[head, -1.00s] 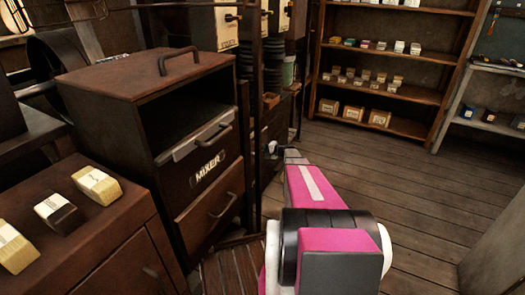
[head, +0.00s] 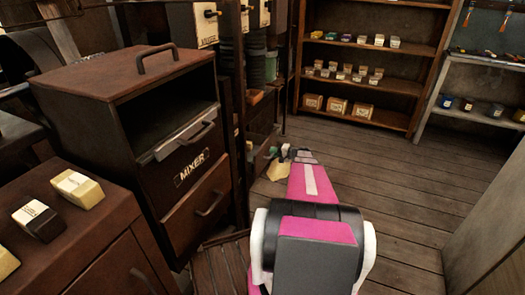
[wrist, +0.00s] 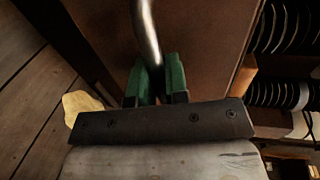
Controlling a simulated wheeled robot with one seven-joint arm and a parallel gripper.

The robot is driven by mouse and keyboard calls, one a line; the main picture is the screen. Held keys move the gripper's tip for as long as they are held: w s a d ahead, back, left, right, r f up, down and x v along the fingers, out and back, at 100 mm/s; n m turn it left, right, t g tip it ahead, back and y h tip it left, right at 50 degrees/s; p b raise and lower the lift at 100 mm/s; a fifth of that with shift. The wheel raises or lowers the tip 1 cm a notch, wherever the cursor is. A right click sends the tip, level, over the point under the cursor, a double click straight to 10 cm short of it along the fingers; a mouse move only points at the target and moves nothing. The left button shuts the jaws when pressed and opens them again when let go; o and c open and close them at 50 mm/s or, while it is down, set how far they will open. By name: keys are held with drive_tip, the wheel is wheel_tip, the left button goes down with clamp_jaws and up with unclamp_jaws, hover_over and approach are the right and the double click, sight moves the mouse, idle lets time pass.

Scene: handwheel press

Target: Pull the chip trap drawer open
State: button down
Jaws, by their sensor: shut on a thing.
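In the wrist view, the green finger pads of my gripper (wrist: 157,82) are shut on a curved metal handle (wrist: 147,35). The handle is on a brown front panel (wrist: 205,40), which I take to be the chip trap drawer. In the head view, my gripper (head: 285,152) is at the far end of my pink arm, beside the low dark cabinet behind the mixer. My arm hides part of that area. I cannot tell how far the drawer is out, and no label on it can be read.
The mixer cabinet (head: 130,125) with its lower drawer (head: 195,212) stands left of my arm. A pale yellow piece (head: 279,172) lies near my gripper, also in the wrist view (wrist: 80,106). Shelves (head: 372,85) stand behind. The plank floor (head: 410,195) at right is clear.

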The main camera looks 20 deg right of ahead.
drive_tip(key=f+v, duration=0.1)
drive_tip(key=v, duration=0.5)
drive_tip(key=shift+s, duration=0.25)
drive_tip(key=shift+d+f, duration=0.15)
drive_tip(key=shift+f, duration=0.05)
drive_tip(key=c, duration=1.1)
unclamp_jaws()
drive_tip(key=shift+c, duration=0.2)
drive_tip(key=v, duration=1)
drive_tip(key=shift+s+d, duration=0.25)
drive_tip(key=shift+d+r, duration=0.1)
